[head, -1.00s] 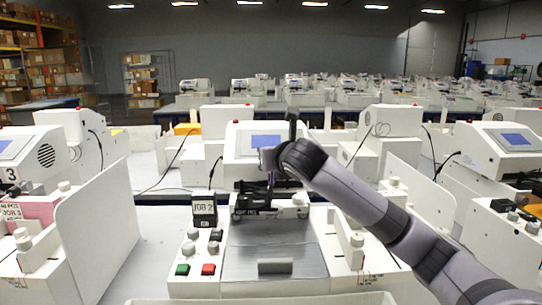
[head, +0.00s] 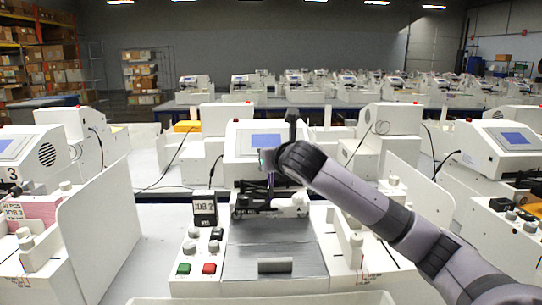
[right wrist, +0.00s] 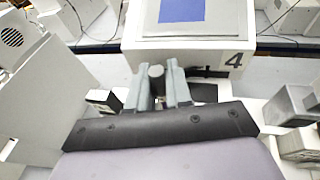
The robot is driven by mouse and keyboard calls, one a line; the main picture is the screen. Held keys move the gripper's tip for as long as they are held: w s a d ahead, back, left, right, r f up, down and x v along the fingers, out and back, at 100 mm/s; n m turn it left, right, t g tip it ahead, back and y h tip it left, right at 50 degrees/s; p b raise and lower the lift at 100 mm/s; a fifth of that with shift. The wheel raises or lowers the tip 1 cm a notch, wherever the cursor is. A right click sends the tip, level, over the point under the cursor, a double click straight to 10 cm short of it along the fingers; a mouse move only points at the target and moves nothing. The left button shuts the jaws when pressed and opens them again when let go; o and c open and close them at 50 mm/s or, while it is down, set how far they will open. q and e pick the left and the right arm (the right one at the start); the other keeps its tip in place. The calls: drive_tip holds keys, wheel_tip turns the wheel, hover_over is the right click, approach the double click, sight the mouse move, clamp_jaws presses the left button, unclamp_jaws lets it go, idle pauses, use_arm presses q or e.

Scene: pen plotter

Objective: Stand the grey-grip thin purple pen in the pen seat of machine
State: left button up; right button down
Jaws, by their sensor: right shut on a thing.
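My right gripper (head: 269,172) points down over the plotter's pen carriage (head: 252,203), at the back of the grey plate of the middle machine (head: 250,139). In the right wrist view its two grey fingers (right wrist: 158,92) are shut on the pen, whose round grey end (right wrist: 157,72) shows between them. In the head view the thin purple pen (head: 271,187) looks about upright, its lower end at the carriage. I cannot tell whether its tip is inside the pen seat; the seat is too small to make out. My left gripper is not in view.
The grey plate (head: 275,245) in front of the carriage is clear. White side panels (head: 92,232) divide the neighbouring machines.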

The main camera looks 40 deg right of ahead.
sight(272, 178)
idle(0.4)
drive_tip(key=shift+f+b, duration=1.6)
drive_tip(key=shift+f, duration=2.6)
drive_tip(key=shift+r+p, duration=1.4)
drive_tip(key=shift+p, duration=0.3)
drive_tip(key=shift+r, duration=2.35)
drive_tip(key=shift+f, duration=0.1)
